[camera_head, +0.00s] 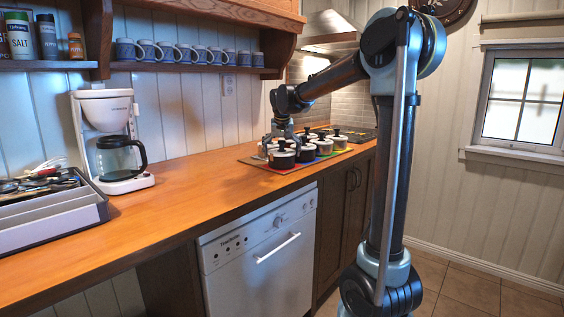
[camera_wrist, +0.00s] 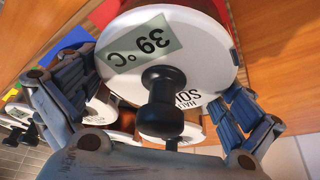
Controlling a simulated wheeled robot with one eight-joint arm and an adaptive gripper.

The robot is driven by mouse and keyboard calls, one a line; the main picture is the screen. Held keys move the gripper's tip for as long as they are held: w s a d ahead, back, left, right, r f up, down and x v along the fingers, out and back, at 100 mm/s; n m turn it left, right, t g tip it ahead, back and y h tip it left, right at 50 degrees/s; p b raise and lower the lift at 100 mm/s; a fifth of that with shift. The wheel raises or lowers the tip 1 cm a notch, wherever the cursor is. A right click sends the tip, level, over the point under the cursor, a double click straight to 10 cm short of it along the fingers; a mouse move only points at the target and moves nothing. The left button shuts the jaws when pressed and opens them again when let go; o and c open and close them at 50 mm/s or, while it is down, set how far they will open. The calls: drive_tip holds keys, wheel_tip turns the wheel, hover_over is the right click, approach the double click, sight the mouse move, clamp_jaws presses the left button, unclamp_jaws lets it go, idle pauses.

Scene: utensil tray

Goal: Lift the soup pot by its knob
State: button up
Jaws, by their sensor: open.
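The soup pot's white lid (camera_wrist: 205,55) fills the upper middle of the wrist view. It carries a label reading 39 °C and upside-down lettering that starts with "SOU", partly hidden by the black knob (camera_wrist: 162,98). My gripper (camera_wrist: 160,84) is open, with one finger on each side of the lid and the knob between them. The fingers look apart from the knob. In the head view my gripper (camera_head: 282,136) is above the front-left of the pot group, close over a dark pot with a white lid (camera_head: 281,154).
Several similar pots (camera_head: 323,146) with black knobs stand close by on coloured mats on the wooden counter. A coffee maker (camera_head: 120,160) and a utensil tray (camera_head: 60,215) stand to the left. The counter between the coffee maker and pots is clear.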

drive_tip(key=c, duration=1)
drive_tip(key=shift+c, duration=0.2)
